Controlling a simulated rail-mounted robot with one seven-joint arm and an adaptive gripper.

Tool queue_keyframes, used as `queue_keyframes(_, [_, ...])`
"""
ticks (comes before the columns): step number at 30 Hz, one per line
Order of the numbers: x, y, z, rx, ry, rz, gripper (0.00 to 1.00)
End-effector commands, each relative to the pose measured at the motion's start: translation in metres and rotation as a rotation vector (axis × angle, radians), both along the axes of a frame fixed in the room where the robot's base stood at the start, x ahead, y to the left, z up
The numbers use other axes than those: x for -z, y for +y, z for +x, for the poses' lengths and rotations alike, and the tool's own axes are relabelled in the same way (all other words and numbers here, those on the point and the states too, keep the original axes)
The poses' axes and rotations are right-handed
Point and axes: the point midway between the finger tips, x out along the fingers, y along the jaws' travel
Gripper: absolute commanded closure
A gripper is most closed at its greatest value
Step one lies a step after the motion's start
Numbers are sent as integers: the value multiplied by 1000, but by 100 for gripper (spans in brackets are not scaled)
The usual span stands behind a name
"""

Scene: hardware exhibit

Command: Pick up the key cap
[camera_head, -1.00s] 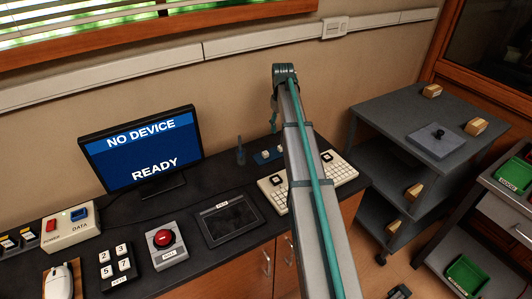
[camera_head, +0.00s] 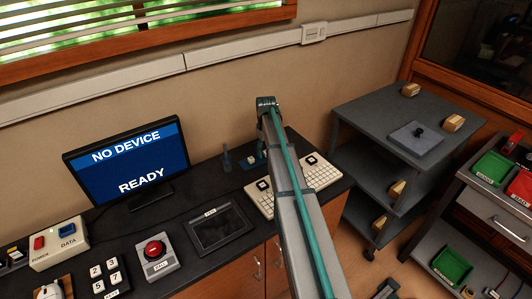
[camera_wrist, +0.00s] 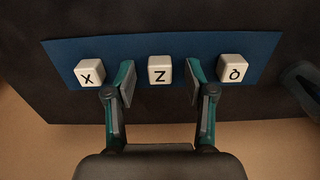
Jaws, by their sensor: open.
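In the wrist view, three white key caps lie in a row on a blue mat (camera_wrist: 120,45). The left one (camera_wrist: 90,73) is marked X, the middle one (camera_wrist: 160,70) Z, and the right one (camera_wrist: 233,68) carries a curled mark like ð. My gripper (camera_wrist: 159,84) is open and empty. Its two fingers are on either side of the Z cap, with a visible gap on each side. The outer caps lie outside the fingers.
A white keyboard (camera_head: 318,174) with a dark cap, a black tablet (camera_head: 216,228), a red-button box (camera_head: 156,256) and a monitor (camera_head: 130,165) share the dark desk. A dark rounded thing (camera_wrist: 302,85) lies right of the mat. A grey shelf cart stands to the right.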

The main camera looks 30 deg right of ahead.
Motion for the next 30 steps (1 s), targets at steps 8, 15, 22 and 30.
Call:
queue_keyframes(8, [1, 0, 0, 0, 0, 0, 57])
queue_keyframes(15, [0, 0, 0, 0, 0, 0, 87])
queue_keyframes(22, [0, 0, 0, 0, 0, 0, 87])
queue_keyframes(30, [-5, 0, 0, 0, -1, 0, 87])
